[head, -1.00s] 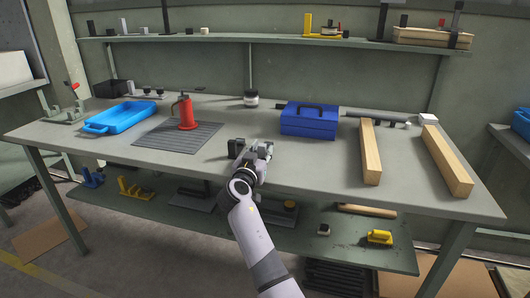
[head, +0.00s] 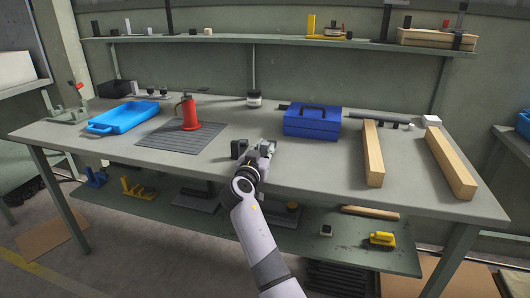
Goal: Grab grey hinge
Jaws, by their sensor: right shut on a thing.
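My right gripper (head: 263,150) is at the front middle of the workbench (head: 320,164), low over the top near its front edge. Its fingers are shut on a small grey piece, which I take to be the grey hinge. The fingers and the piece are alike in colour, so its outline is hard to make out. I cannot tell whether it touches the benchtop. My left gripper is not in view.
A blue toolbox (head: 311,123) stands behind and right of the gripper. Two wooden beams (head: 372,155) lie further right. A red oil can (head: 189,115) on a dark mat (head: 165,140) and a blue tray (head: 125,117) are at the left. A shelf (head: 230,39) runs above.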

